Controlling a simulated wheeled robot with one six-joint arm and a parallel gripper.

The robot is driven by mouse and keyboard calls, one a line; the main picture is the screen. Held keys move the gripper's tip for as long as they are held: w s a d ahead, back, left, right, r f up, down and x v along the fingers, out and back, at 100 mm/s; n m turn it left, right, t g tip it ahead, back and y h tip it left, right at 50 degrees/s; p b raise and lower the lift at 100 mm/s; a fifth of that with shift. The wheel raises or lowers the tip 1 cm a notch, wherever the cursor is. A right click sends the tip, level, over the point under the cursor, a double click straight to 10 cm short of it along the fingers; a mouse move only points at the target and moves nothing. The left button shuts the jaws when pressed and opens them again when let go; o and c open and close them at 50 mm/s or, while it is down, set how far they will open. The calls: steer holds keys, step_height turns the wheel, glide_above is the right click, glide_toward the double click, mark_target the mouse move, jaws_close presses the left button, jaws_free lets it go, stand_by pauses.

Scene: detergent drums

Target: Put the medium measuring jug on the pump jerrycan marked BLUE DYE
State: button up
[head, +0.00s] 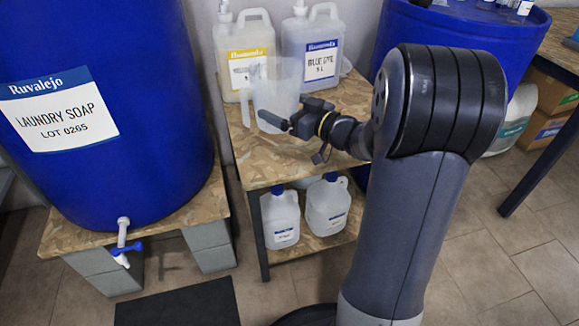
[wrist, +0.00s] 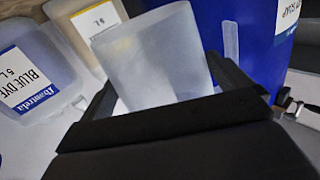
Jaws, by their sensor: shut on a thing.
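A translucent measuring jug (head: 274,92) is held by my gripper (head: 286,118). In the wrist view the jug (wrist: 152,58) sits between the two fingers of my gripper (wrist: 165,95). The pump jerrycan marked BLUE DYE (head: 311,48), with a blue-edged label, stands on the wooden shelf top behind the jug and a little to its right. The jug is in front of it and apart from its top. The BLUE DYE jerrycan also shows at the left of the wrist view (wrist: 32,70). I cannot tell the gap between the jug and the shelf.
A yellow-labelled pump jerrycan (head: 243,52) stands left of BLUE DYE, partly behind the jug. A big blue laundry soap drum (head: 100,150) is at left, another blue drum (head: 455,40) at right. Two small jugs (head: 327,205) stand on the lower shelf. The shelf top's front is clear.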

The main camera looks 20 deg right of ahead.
steer(key=shift+s+d+f+b, duration=0.15)
steer(key=shift+s+d+b, duration=0.05)
steer(key=shift+d+b, duration=0.25)
step_height(320, 180, down, 10)
steer(key=b, duration=0.4)
steer(key=shift+r, duration=0.2)
steer(key=shift+f+b, duration=0.15)
steer(key=shift+b, duration=0.15)
steer(key=o, duration=0.6)
steer(key=shift+f, duration=0.1)
